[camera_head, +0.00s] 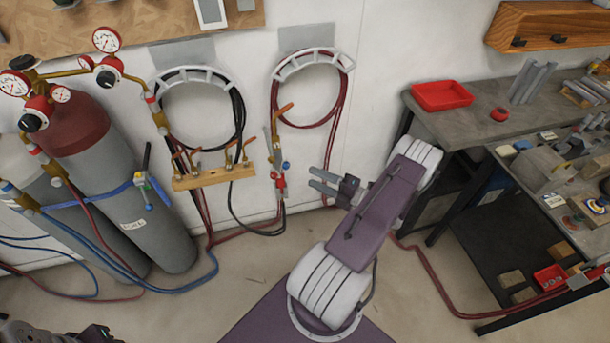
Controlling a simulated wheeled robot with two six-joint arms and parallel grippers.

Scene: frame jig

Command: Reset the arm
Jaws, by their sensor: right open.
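My right arm, white and purple, stands in the middle of the head view. It is folded, with its elbow at the right and the gripper pointing left. My right gripper (314,178) is open, its two grey fingers apart with nothing between them. A dark part of my left arm shows at the bottom left corner. The left gripper's fingers cannot be made out there.
Gas cylinders (165,240) with gauges stand at the left. Hoses hang on wall racks (313,62), and torches sit on a wooden holder (214,177). A workbench (455,122) with a red tray (441,95) is at the right. A red hose crosses the floor.

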